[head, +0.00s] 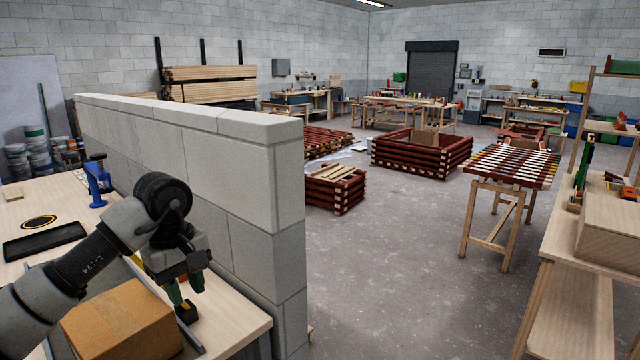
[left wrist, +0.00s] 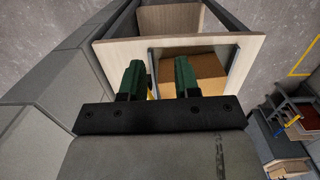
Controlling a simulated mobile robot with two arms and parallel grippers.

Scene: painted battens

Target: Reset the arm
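My left arm (head: 80,262) comes in from the left over the near wooden bench. My left gripper (head: 186,292) points down with green fingers, just right of a cardboard box (head: 122,322). In the left wrist view the two green fingers of the left gripper (left wrist: 159,76) stand apart with a gap between them, and the box (left wrist: 192,68) lies beyond them. A small dark and yellow item shows near the fingertips; I cannot tell whether they touch it. My right gripper is not in view.
A grey block wall (head: 200,165) stands close behind my left arm. A blue clamp (head: 97,183) and a dark tray (head: 45,241) are on the bench. A trestle with painted battens (head: 512,166) and a wooden table (head: 565,285) stand right. The middle floor (head: 400,270) is clear.

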